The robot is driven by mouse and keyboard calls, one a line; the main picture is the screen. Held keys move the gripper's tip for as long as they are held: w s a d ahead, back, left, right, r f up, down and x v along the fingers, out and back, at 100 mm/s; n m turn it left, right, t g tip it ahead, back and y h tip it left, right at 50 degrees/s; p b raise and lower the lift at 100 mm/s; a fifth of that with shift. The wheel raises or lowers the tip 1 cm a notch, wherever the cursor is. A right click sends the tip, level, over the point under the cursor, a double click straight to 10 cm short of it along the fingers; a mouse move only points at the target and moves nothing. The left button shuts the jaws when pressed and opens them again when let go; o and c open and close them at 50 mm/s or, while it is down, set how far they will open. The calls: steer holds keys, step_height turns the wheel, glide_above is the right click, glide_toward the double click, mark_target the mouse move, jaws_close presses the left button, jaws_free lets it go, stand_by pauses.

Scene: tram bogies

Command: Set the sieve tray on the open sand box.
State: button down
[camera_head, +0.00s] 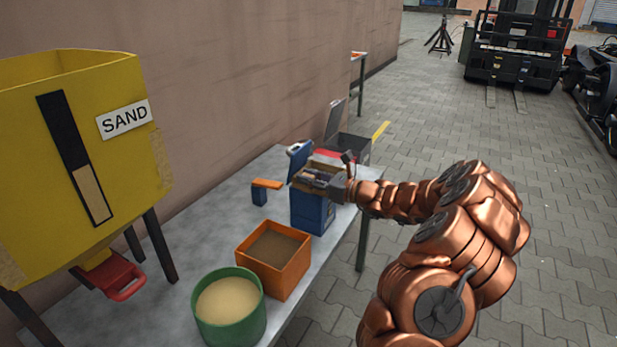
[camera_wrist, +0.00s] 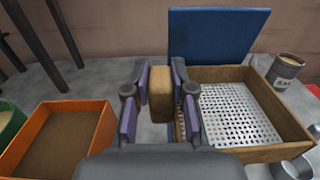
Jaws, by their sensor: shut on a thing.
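The sieve tray, a wooden frame with a perforated metal sheet (camera_wrist: 230,112), has a wooden block handle (camera_wrist: 160,95) on its left in the wrist view. My gripper (camera_wrist: 158,100) is shut on this block, one finger on each side. In the head view my gripper (camera_head: 328,182) is over the blue sand box (camera_head: 310,213), with the tray's wooden frame (camera_head: 307,187) at the box's top. The raised blue lid (camera_head: 298,157) stands behind; it also shows in the wrist view (camera_wrist: 218,38). The box's opening is hidden under the tray. I cannot tell whether the tray touches the rim.
On the grey table (camera_head: 205,262) stand an orange box (camera_head: 280,277) with brown contents, a green tub (camera_head: 232,323) of sand and a blue-and-orange item (camera_head: 262,189). A labelled can (camera_wrist: 285,72) is right of the tray. A yellow sand hopper (camera_head: 90,200) stands at left.

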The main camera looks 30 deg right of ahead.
steer(key=c, duration=0.9)
jaws_free()
